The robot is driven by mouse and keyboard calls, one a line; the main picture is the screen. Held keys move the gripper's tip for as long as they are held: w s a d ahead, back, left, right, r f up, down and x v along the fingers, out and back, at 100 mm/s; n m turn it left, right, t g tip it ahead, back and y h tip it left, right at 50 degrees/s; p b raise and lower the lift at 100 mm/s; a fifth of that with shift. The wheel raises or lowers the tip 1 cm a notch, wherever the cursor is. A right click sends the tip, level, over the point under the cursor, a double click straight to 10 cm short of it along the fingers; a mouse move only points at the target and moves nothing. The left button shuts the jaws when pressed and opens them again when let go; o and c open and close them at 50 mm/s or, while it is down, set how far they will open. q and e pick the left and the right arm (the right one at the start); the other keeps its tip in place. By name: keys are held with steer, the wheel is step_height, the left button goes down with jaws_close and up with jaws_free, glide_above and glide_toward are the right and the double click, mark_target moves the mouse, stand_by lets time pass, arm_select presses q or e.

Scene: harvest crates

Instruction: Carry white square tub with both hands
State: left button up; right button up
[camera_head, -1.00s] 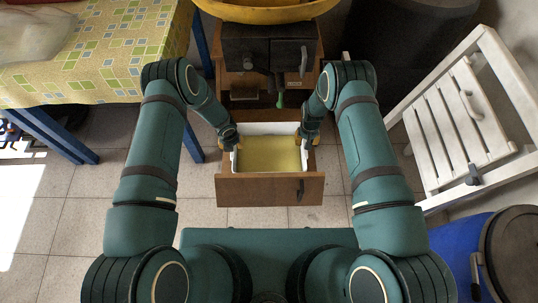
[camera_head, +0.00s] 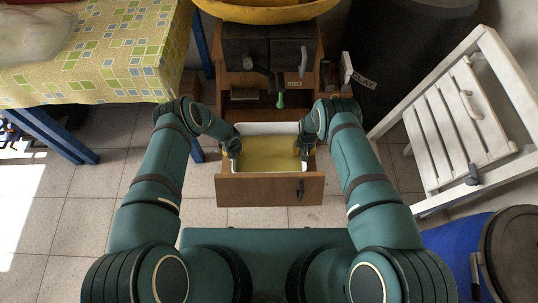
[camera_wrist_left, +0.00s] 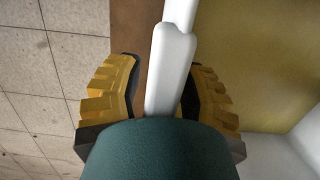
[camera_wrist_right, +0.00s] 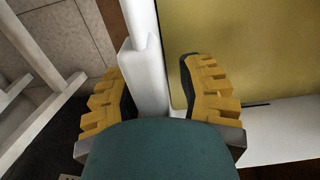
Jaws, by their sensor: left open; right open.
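The white square tub (camera_head: 265,128) sits in the open wooden drawer (camera_head: 270,189), with a yellow interior or contents. My left gripper (camera_head: 234,151) is at its left side. In the left wrist view the open yellow-padded fingers of the left gripper (camera_wrist_left: 160,80) straddle the white tub rim (camera_wrist_left: 172,72), one finger on each side. My right gripper (camera_head: 303,149) is at the tub's right side. In the right wrist view the open right gripper (camera_wrist_right: 155,85) has the rim (camera_wrist_right: 145,72) between its fingers. Firm contact cannot be told.
The drawer belongs to a wooden cabinet (camera_head: 228,100) with tools on it. A table with a patterned cloth (camera_head: 100,60) stands left, a white slatted chair (camera_head: 450,130) right, and a blue barrel (camera_head: 455,245) at lower right. Tiled floor is clear beside the drawer.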

arm_select(q)
jaws_close()
arm_select(e)
jaws_close()
arm_select(q)
steer(key=shift+w, duration=0.1)
arm_select(e)
steer(key=shift+w+r, duration=0.1)
arm_select(q)
steer(key=shift+r, duration=0.2)
arm_select(e)
steer(key=shift+r, duration=0.1)
